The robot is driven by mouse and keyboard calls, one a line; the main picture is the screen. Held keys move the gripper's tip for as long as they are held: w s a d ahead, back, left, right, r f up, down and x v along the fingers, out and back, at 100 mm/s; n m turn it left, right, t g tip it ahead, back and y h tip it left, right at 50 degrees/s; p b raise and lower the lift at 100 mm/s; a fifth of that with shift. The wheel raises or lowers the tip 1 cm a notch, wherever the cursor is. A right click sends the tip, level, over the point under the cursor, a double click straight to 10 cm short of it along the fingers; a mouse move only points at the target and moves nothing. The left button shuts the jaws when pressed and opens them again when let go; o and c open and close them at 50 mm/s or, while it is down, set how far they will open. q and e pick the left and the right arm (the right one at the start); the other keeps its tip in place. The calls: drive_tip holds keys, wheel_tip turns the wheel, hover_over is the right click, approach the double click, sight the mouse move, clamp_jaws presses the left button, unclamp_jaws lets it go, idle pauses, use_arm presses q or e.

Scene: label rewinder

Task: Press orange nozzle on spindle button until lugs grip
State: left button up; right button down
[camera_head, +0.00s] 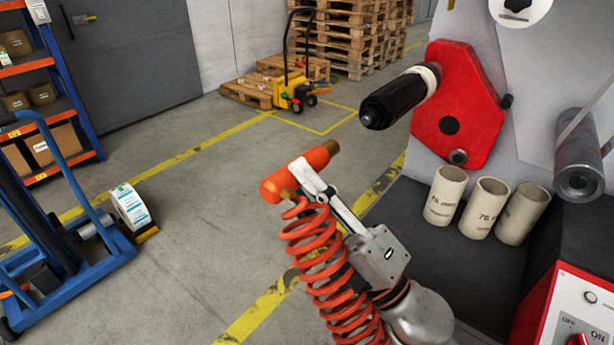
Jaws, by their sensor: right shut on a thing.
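My right gripper (316,180) is shut on the orange nozzle (286,181), an orange air tool with a coiled orange hose (325,262) hanging from it. The nozzle's narrow end points up and right. The black spindle (399,99) sticks out to the left from a red plate (462,100) on the machine, above and right of the nozzle. The spindle's rounded end faces left toward the camera. In the picture the nozzle and spindle are apart. I cannot make out the button on the spindle's end clearly. My left gripper is not in view.
Three cardboard cores (486,207) stand on the dark machine ledge below the red plate. A grey roller (580,168) sticks out at the right. A red and white switch box (582,312) is at lower right. Open floor lies between.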

drive_tip(key=shift+s+a+f, duration=0.25)
drive_tip(key=shift+s+a, duration=0.1)
drive_tip(key=shift+s, duration=0.15)
drive_tip(key=shift+s+a+f, duration=0.2)
drive_tip(key=shift+s+a, duration=0.15)
drive_tip(key=shift+s, duration=0.1)
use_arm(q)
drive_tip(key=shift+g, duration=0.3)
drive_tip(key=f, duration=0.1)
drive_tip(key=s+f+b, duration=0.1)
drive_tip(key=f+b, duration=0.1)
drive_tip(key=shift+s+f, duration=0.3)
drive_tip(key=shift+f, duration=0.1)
use_arm(e)
drive_tip(key=s+a+f, duration=0.2)
drive_tip(key=s+a, duration=0.2)
drive_tip(key=s, duration=0.2)
drive_tip(key=shift+f, duration=0.2)
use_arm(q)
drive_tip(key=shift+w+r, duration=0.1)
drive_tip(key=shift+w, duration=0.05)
use_arm(e)
drive_tip(key=shift+a, duration=0.1)
